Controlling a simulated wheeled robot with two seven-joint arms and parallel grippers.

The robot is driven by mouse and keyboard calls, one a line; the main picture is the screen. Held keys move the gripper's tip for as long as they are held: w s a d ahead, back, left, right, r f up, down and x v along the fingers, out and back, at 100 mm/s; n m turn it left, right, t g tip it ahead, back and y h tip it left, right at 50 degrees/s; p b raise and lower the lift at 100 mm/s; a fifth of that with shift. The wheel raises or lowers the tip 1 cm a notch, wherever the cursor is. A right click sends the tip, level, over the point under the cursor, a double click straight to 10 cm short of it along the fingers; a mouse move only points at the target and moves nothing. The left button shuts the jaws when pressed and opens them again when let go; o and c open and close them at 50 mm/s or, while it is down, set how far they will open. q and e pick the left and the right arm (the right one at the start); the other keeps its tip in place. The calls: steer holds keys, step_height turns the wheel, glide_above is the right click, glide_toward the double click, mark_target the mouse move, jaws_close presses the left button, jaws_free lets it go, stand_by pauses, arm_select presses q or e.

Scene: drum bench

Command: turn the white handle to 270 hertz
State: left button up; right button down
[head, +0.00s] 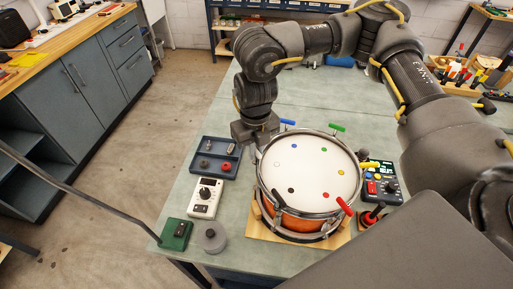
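The drum (308,172) stands upright on a wooden base, with a white head marked by several coloured dots near its rim. Coloured handles sit around the rim: blue (288,122), green (337,127), yellow (371,164), red (344,205) and black (279,199). I cannot make out the white handle; a pale dot (277,164) lies on the head's left side. My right gripper (257,146) points down at the drum's upper left rim. Its fingertips are hidden, so I cannot tell whether it holds anything. My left gripper is not in view.
A dark box with a small screen (381,183) stands right of the drum; its reading is too small. A blue tray (216,158), white knob box (205,198), green box (176,234) and grey round piece (213,238) lie left. The bench behind the drum is mostly clear.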

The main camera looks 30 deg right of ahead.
steer(key=shift+d, duration=0.1)
steer(key=shift+n, duration=0.5)
steer(key=shift+n+b, duration=0.3)
steer(key=shift+n, duration=0.3)
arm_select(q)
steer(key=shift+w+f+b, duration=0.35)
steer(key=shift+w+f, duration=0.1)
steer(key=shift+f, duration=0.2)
arm_select(e)
steer(key=shift+n, duration=2.4)
steer(key=c, duration=1.5)
jaws_free()
steer(key=shift+s, duration=0.2)
